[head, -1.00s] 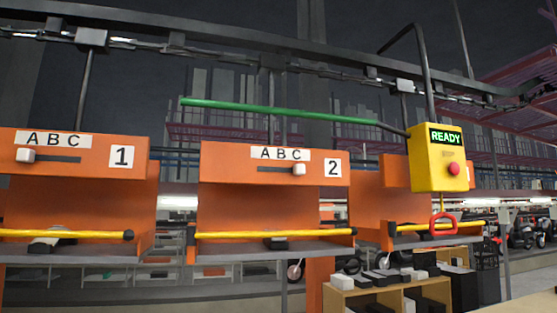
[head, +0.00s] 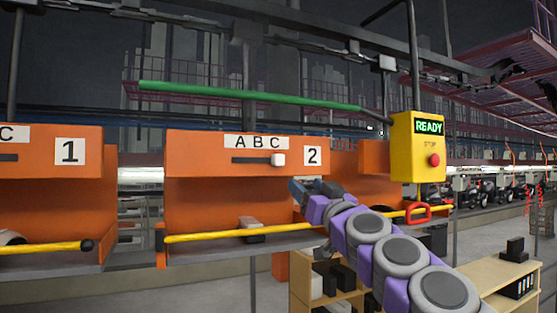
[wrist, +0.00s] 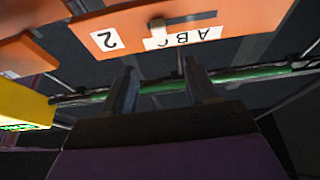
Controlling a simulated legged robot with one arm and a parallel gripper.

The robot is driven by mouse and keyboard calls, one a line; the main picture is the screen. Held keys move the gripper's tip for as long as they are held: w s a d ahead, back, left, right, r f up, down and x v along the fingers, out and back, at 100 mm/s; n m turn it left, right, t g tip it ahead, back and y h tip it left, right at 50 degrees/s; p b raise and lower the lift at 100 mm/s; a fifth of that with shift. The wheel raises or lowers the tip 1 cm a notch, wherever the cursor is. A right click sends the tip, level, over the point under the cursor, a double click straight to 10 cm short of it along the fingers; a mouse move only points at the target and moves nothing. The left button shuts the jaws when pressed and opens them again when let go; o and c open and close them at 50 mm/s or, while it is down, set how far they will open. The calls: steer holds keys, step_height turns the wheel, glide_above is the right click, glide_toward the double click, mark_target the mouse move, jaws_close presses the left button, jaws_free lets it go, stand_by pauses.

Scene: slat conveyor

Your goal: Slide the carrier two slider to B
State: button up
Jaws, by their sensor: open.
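Carrier two (head: 190,152) is an orange hanging box with an "A B C" label and a white "2" plate on its front. Its white slider knob (head: 278,159) sits at the right end of a dark slot, under C. My gripper (head: 298,188) is just below and right of the knob, in front of the carrier and apart from the knob. The wrist view shows carrier two upside down, with the knob (wrist: 157,27) beyond my open, empty fingers (wrist: 160,70).
Carrier one (head: 45,140) hangs at left. A yellow box (head: 405,150) reading READY, with a red button and red pull ring (head: 417,214), hangs at right. A green bar (head: 250,95) runs above carrier two. A yellow bar (head: 215,235) crosses its lower front. Shelves (head: 480,278) stand below right.

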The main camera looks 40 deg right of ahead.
steer(key=p, duration=0.2)
glide_toward(280, 162)
steer(key=w+d+r, duration=0.1)
steer(key=w, duration=0.1)
steer(key=x, duration=0.1)
steer(key=p+x, duration=0.1)
steer(key=x, duration=0.1)
steer(key=p+x, duration=0.1)
steer(key=x, duration=0.1)
steer(key=shift+a+r, duration=0.1)
steer(key=shift+a, duration=0.2)
steer(key=shift+d+p+x, duration=0.25)
steer(key=shift+p+x, duration=0.35)
steer(key=shift+x, duration=0.75)
steer(key=shift+a, duration=0.1)
steer(key=shift+c, duration=0.2)
jaws_close()
